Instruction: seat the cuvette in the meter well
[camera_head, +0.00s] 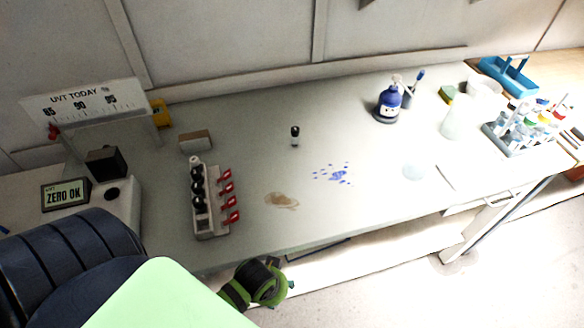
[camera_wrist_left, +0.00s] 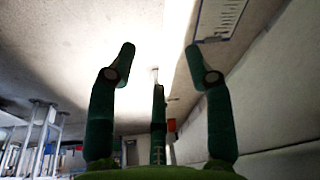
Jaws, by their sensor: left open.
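A small dark-capped vial (camera_head: 295,136), which looks like the cuvette, stands upright alone on the bench behind the stains. The meter (camera_head: 66,196) at the far left shows ZERO OK. A dark round opening (camera_head: 112,194) on its top looks like the well; a black block (camera_head: 106,162) sits behind it. My left gripper (camera_wrist_left: 160,55) is open and empty in the left wrist view, its fingers spread apart. A green and black part of mine shows at the bench's front edge in the head view; its fingers cannot be made out there. My right gripper is not in view.
A rack (camera_head: 211,214) with several black balls and red clips stands right of the meter. A small box (camera_head: 195,140) lies behind it. A brown stain (camera_head: 281,201) and blue spots (camera_head: 335,174) mark the bench. A blue bottle (camera_head: 387,104) and tube rack (camera_head: 518,137) stand farther right.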

